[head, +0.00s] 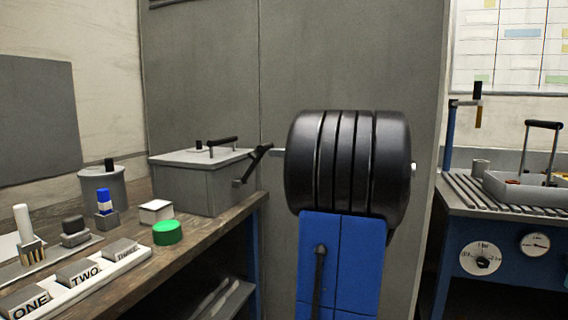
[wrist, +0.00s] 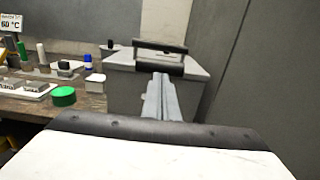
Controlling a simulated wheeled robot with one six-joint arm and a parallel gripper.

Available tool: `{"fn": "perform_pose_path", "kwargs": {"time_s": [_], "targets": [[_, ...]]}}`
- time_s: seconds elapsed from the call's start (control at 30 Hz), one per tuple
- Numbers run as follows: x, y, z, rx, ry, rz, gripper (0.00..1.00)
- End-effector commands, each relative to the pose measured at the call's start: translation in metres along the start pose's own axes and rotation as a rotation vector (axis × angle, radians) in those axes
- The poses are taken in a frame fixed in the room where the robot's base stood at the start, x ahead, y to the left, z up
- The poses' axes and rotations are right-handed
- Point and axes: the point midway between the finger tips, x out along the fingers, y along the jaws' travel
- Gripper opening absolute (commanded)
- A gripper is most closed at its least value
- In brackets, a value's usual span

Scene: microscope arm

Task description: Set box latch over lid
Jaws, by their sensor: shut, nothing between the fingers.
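A grey box (head: 190,183) with a flat grey lid (head: 190,157) stands on the wooden bench. The lid looks closed and carries a black handle (head: 222,141). The black latch (head: 258,157) is on the box's right side; it slants up and outward, with its crossbar apart from the lid. In the wrist view the box (wrist: 125,90) is straight ahead, with the lid handle (wrist: 160,45) behind the latch crossbar (wrist: 160,68). My gripper (wrist: 161,78) is shut and empty, its fingertips at or just below the crossbar; contact cannot be told. The head view does not show my fingers.
Left of the box, a green cap (head: 167,232), a small white-topped box (head: 156,211), a grey canister (head: 103,185) and a labelled block tray (head: 85,280) crowd the bench. A tall grey cabinet wall (head: 350,60) stands behind. A basket (head: 525,187) sits on the right bench.

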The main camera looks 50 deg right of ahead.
Motion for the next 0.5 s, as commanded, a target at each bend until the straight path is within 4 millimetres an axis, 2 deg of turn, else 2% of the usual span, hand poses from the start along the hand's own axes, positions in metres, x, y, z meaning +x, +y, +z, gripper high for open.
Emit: {"fn": "perform_pose_path", "kwargs": {"time_s": [0.03,0.2,0.5], "targets": [[0.007,0.001,0.009,-0.008,0.044,0.003,0.0],[0.028,0.001,0.028,-0.009,0.203,0.003,0.0],[0.065,0.001,0.049,-0.006,0.447,0.004,0.0]]}}
